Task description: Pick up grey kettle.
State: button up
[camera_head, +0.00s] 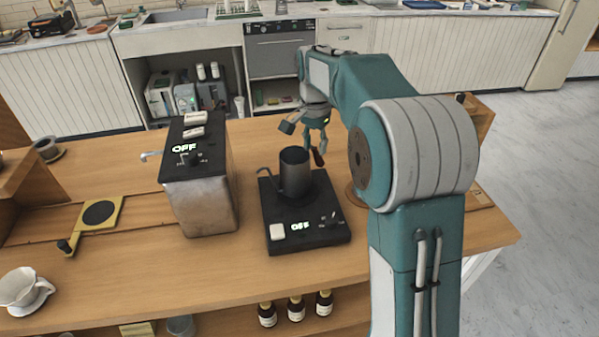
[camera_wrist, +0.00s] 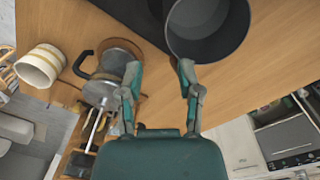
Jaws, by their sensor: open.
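The grey kettle (camera_head: 295,173) is a dark, open-topped pot with a thin curved spout on its left. It stands upright on a black hot plate (camera_head: 304,212) in the middle of the wooden counter. In the wrist view, the kettle (camera_wrist: 207,28) is at the top, its open mouth facing the camera. My gripper (camera_head: 317,156) is behind and slightly right of the kettle in the head view. Its two fingers (camera_wrist: 158,70) are spread apart with nothing between them. They appear close to the kettle's rim; I cannot tell if they touch. The kettle's handle is not clearly visible.
A metal box (camera_head: 202,195) with an OFF display stands left of the hot plate. A yellow stand (camera_head: 97,213) and a white cup (camera_head: 22,288) are farther left. The wrist view shows a glass press (camera_wrist: 112,72) and a striped cup (camera_wrist: 40,66). Bare counter lies front-left.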

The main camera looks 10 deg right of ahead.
aim_at(308, 169)
jog(key=a+f, duration=0.2)
jog(key=f, duration=0.1)
jog(key=a+f, duration=0.1)
jog(key=f, duration=0.1)
jog(key=shift+s+f, duration=0.1)
jog(key=shift+s, duration=0.15)
jog(key=shift+d+f, duration=0.6)
jog(key=shift+f, duration=0.35)
jog(key=shift+d+f, duration=0.1)
jog(key=shift+d, duration=0.35)
jog(key=shift+a, duration=0.15)
jog(key=c, duration=0.4)
jog(key=shift+a, duration=0.25)
grip_shut()
jog(key=shift+a, duration=0.2)
